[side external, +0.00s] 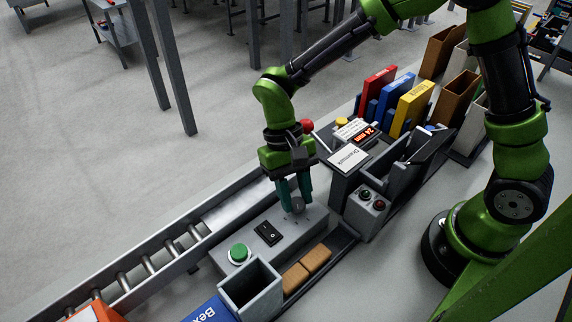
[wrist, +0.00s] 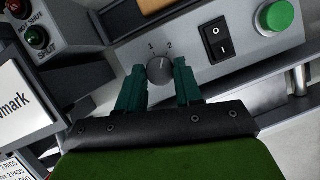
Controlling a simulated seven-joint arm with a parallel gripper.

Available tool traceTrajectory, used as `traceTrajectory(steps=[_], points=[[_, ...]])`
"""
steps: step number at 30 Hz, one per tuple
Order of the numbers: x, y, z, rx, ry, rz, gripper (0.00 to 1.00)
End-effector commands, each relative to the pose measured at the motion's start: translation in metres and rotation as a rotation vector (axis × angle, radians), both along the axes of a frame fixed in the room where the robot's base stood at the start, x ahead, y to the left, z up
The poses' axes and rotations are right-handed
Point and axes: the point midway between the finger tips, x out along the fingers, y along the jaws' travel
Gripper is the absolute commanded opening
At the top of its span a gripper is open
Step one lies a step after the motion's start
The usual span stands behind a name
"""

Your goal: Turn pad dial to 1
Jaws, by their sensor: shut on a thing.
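The pad dial (wrist: 159,71) is a round grey knob on a light grey control panel (wrist: 120,58). In the wrist view the marks 1 and 2 stand above it, 1 to the left and 2 to the right. A faint line on the knob seems to lean toward 2, but it is hard to read. My gripper (wrist: 160,76) has its two green fingers on either side of the dial, shut on it. In the side external view my gripper (side external: 296,200) reaches down onto the dial (side external: 297,204), whose marks are partly hidden by the fingers.
A black rocker switch (side external: 268,233) and a green button (side external: 239,253) share the panel. A grey open bin (side external: 250,286) and tan blocks (side external: 307,268) lie in front. A roller conveyor (side external: 150,263) runs behind. A box with indicator lamps (side external: 368,207) stands to the right.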

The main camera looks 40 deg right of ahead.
Motion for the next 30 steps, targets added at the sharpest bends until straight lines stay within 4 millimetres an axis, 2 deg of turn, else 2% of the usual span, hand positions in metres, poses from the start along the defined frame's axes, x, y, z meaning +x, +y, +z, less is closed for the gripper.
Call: traceTrajectory(steps=[18,30], points=[[0.0006,0.0043,0.0006,0.000,-0.002,0.494,0.04],[0.0004,0.0049,0.0006,-0.001,-0.002,0.650,0.04]])
